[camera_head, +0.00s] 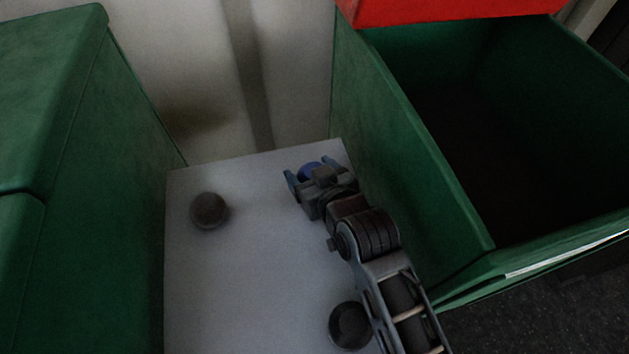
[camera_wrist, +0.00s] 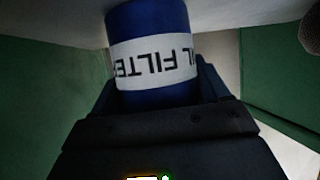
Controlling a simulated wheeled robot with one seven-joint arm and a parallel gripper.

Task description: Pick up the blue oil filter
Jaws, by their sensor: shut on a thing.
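The blue oil filter (camera_wrist: 155,50) is a blue cylinder with a white band and dark lettering, which appears upside down in the wrist view. In the head view only a bit of its blue top (camera_head: 309,170) shows between the fingers, the rest hidden by my gripper. My gripper (camera_head: 312,172) is shut on the filter, with a finger on either side of it, near the far right corner of the white table. I cannot tell from these views whether the filter touches the table.
The white table (camera_head: 260,250) carries a dark round object (camera_head: 209,211) at left and another (camera_head: 349,326) at front, beside my arm. A green bin (camera_head: 420,170) with a dark, open interior stands close on the right. A green container (camera_head: 90,250) stands at left. The table's middle is clear.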

